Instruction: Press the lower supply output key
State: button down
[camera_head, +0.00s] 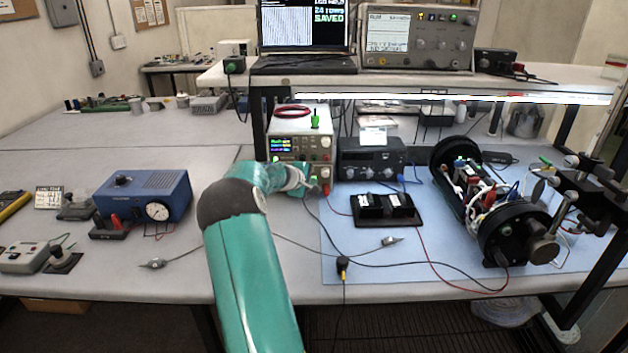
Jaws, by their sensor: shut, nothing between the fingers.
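The bench supply (300,127) stands under the shelf, left of centre, with a lit display, knobs and red and green terminals on its front. Below it the front of a lower supply (322,172) shows only in part, with red and green terminals at its right side. My gripper (316,188) is shut and empty, right at the lower supply's front. My teal arm and pale wrist cover most of that front. The output key is hidden or too small to make out, and I cannot tell if the fingertips touch it.
A dark instrument (370,160) stands close to the right of the supplies. A black tray (385,211) sits on the blue mat (350,262), with the opened cylinder (495,205) farther right. Leads cross the bench in front. A blue box with a dial (145,197) stands left.

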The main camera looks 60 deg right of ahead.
jog(key=shift+w+d, duration=0.1)
jog(key=shift+d, duration=0.1)
dwell(0.3)
jog(key=shift+a, duration=0.1)
jog(key=shift+s+a, duration=0.3)
jog(key=shift+a, duration=0.3)
jog(key=shift+s+a, duration=0.4)
jog(key=shift+a, duration=0.35)
jog(key=shift+s+a, duration=0.35)
jog(key=shift+a, duration=0.4)
jog(key=shift+s+a, duration=0.4)
jog(key=shift+a, duration=0.35)
